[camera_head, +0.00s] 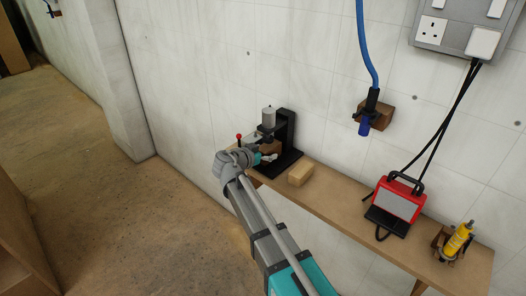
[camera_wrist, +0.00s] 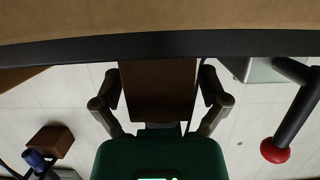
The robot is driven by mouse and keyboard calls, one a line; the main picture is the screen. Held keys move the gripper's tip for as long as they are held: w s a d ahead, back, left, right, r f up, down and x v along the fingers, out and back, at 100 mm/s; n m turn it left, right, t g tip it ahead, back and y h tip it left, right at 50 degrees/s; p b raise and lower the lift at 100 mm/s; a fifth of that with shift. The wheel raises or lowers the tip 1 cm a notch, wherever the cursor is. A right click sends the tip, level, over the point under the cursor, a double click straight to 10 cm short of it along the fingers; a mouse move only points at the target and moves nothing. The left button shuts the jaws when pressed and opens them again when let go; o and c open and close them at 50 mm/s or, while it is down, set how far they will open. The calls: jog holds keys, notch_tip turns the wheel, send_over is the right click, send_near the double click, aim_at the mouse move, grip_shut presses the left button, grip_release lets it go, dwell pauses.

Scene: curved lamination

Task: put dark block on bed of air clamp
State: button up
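The dark block (camera_wrist: 158,90) is a brown block between the two fingers of my gripper (camera_wrist: 160,88) in the wrist view. The fingers lie close along both its sides and appear shut on it. In the head view my gripper (camera_head: 260,157) is at the front of the air clamp (camera_head: 286,128), a black frame with a grey cylinder. The brown block also shows there (camera_head: 270,146), under the cylinder. The clamp's black bed (camera_head: 288,163) crosses the wrist view as a dark band (camera_wrist: 60,48) at the block's far end. Contact between block and bed is unclear.
A pale wooden block (camera_head: 300,174) lies on the shelf (camera_head: 345,205) right of the clamp. A red-ended lever (camera_wrist: 275,150) stands beside the clamp. Farther right are a red lamp (camera_head: 400,200) and a yellow bottle (camera_head: 458,240). A blue hose (camera_head: 366,50) hangs on the wall.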

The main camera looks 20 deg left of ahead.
jog(key=shift+r, duration=0.15)
dwell(0.3)
jog(key=shift+s, duration=0.2)
jog(key=p+v, duration=0.3)
jog(key=v, duration=0.8)
jog(key=shift+s+a+p, duration=0.15)
jog(key=shift+s+p, duration=0.1)
jog(key=shift+p, duration=0.15)
jog(key=shift+r, duration=0.1)
jog(key=shift+s, duration=0.15)
dwell(0.7)
